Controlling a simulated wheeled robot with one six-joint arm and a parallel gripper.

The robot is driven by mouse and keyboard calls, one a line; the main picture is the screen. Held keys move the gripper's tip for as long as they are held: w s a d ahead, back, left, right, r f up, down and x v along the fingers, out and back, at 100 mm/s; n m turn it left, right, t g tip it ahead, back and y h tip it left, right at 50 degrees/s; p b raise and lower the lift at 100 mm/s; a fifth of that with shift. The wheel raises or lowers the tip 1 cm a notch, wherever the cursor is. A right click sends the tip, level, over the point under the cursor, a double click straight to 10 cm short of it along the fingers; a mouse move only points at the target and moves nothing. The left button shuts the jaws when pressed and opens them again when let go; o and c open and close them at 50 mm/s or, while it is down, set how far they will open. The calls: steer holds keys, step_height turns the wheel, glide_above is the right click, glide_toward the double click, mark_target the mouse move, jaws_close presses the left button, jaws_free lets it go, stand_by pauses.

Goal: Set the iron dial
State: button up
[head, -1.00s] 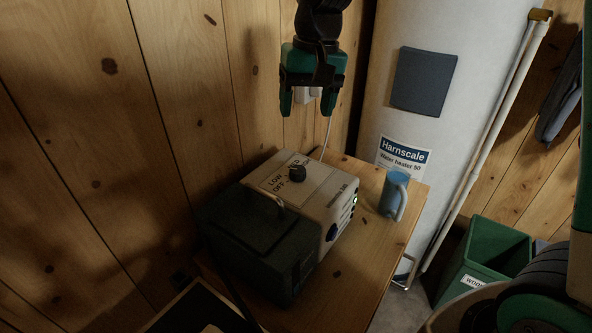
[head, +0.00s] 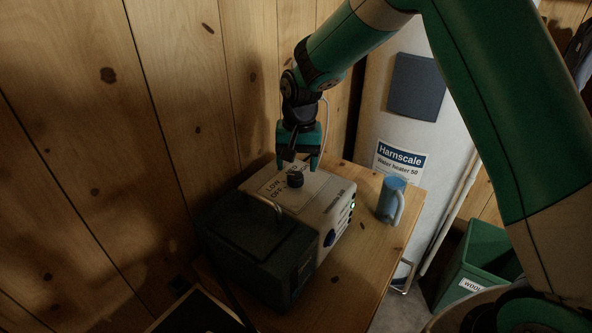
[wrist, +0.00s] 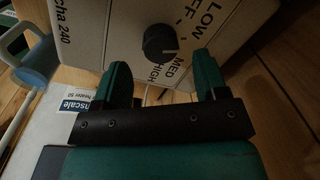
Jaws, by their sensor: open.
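The iron dial is a black round knob (head: 295,180) on the top of a pale box (head: 327,205). The wrist view shows the knob (wrist: 160,42) with printed words LOW, MED and HIGH around it, and part of OFF. A small pale mark shows on the knob, but I cannot tell surely which word it points at. My gripper (head: 298,166) is just above and behind the knob, pointing down. In the wrist view its two green fingers (wrist: 163,62) are apart, empty, with the knob lying ahead of the gap between them.
A dark box with a handle (head: 255,235) stands against the pale box. A blue mug (head: 391,200) stands to the right on the wooden table (head: 362,265). A white water heater (head: 370,120) and plank wall stand behind. A green bin (head: 480,262) is at the lower right.

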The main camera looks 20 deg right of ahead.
mark_target(295, 175)
steer(key=shift+a+f, duration=0.1)
steer(key=shift+f, duration=1.65)
steer(key=c, duration=0.9)
steer(key=shift+c, duration=0.2)
steer(key=n, duration=0.4)
steer(key=shift+n, duration=0.3)
steer(key=shift+w+n+p, duration=0.1)
steer(key=shift+n+p, duration=0.2)
steer(key=shift+n, duration=1.8)
